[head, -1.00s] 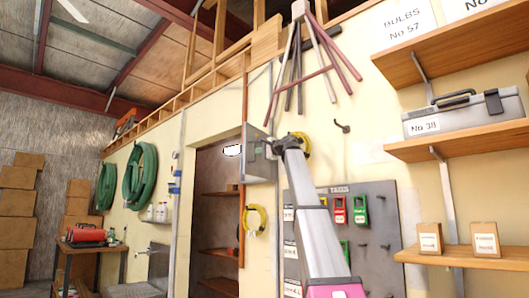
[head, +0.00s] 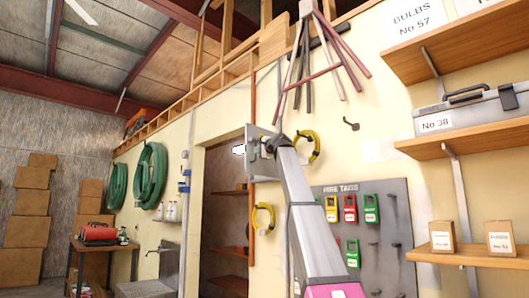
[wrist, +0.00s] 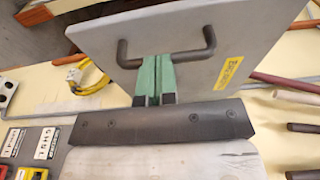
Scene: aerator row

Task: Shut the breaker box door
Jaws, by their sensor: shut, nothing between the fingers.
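The grey breaker box door (head: 254,142) is in the middle of the head view, by the doorway's right edge, and appears to stand out from the wall. In the wrist view the door (wrist: 245,50) fills the upper middle, with a dark bar handle (wrist: 190,53) and a yellow label (wrist: 232,69). My gripper (wrist: 152,62) is shut and empty, its green fingers together at the handle's bar. I cannot tell whether they touch the handle or door. In the head view my gripper (head: 270,147) is small, in front of the door. The box's inside is hidden.
A yellow coil (head: 308,146) hangs just right of the door, and another (head: 263,218) below. A hire tags board (head: 385,225) and shelves (head: 470,140) lie to the right. An open doorway (head: 226,230) is at left.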

